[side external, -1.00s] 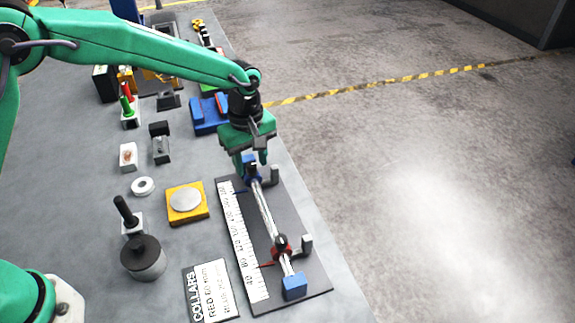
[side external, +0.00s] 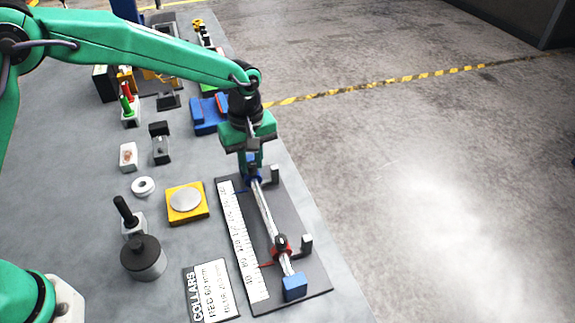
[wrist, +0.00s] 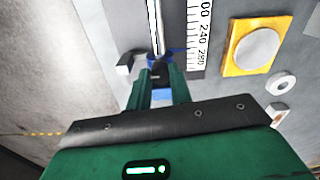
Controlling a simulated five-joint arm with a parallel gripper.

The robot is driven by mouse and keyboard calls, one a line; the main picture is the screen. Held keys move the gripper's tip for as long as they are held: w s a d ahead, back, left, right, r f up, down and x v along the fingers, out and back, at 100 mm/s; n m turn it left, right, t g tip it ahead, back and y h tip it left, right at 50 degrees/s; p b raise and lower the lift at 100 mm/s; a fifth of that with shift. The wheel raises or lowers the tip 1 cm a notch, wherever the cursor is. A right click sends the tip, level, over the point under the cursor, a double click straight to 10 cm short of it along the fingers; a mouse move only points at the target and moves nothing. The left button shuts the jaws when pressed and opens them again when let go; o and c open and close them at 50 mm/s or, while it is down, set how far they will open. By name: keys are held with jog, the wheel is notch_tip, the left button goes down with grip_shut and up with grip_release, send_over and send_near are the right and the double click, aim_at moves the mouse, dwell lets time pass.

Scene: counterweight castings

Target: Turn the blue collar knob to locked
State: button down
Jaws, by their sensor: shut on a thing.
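The blue collar (side external: 254,181) sits on the far part of a silver rod (side external: 266,215), mostly behind my fingers in the side view. In the wrist view the blue collar (wrist: 153,58) shows just beyond my fingertips. Its dark knob (wrist: 160,75) stands between the fingers. My gripper (side external: 251,172) points down from above and is shut on this knob; it also fills the lower wrist view (wrist: 160,88). I cannot read the knob's locked or unlocked mark.
Grey hooked posts (side external: 306,244) stand right of the rod. A white scale (side external: 242,240) runs along its left. A collars card (side external: 210,291) and a yellow plate (side external: 187,215) lie left.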

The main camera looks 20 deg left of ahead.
jog(key=m, duration=0.7)
jog(key=shift+m, duration=0.4)
jog(key=m, duration=0.4)
jog(key=shift+r+m, duration=0.1)
jog(key=shift+m, duration=2.1)
jog(key=c, duration=1.3)
grip_release()
jog(key=shift+o, duration=0.2)
